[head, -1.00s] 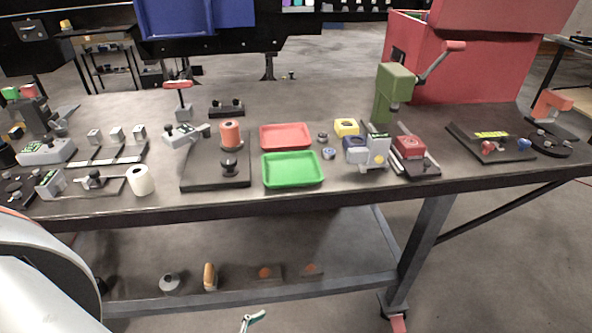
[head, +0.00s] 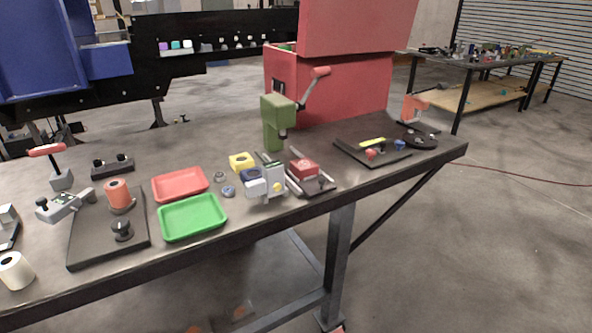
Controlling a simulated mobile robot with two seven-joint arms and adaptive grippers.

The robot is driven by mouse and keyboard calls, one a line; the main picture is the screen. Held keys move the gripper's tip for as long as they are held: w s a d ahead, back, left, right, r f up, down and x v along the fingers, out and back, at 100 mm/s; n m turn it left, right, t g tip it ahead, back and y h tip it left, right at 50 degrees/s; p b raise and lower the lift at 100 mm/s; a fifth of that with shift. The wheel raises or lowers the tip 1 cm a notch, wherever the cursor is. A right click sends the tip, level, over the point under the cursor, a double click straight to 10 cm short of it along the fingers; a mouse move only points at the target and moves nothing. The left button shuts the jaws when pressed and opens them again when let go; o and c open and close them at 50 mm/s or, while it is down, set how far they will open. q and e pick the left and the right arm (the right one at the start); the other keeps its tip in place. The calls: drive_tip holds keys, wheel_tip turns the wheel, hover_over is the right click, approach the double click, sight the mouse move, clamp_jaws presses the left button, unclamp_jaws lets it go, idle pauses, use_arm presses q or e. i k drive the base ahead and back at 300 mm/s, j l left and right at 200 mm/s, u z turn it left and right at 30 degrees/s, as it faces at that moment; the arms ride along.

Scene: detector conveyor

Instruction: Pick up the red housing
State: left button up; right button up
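The red housing (head: 304,169) is a small red block in the right-middle of the head view. It appears to sit on a dark fixture (head: 322,188) with light rails, near the table's front edge. A grey device (head: 271,178) stands just left of it. Neither of my grippers is in view.
A green press (head: 273,122) with a red-handled lever stands behind the housing. Yellow (head: 241,160) and blue (head: 250,174) parts lie to its left, beyond them a green tray (head: 192,217) and a red tray (head: 181,183). A dark plate (head: 370,153) with small parts lies to the right.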

sight(301, 173)
drive_tip(key=i+l+u, duration=0.1)
drive_tip(key=u, duration=0.3)
drive_tip(key=l+u, duration=0.3)
drive_tip(key=u, duration=0.15)
drive_tip(key=i+l+u, duration=0.2)
drive_tip(key=l, duration=0.3)
drive_tip(key=l+u, duration=0.15)
drive_tip(key=l, duration=0.3)
drive_tip(key=l+u, duration=0.1)
drive_tip(key=l, duration=1.15)
drive_tip(key=k+l+u, duration=0.1)
drive_tip(key=l, duration=1.15)
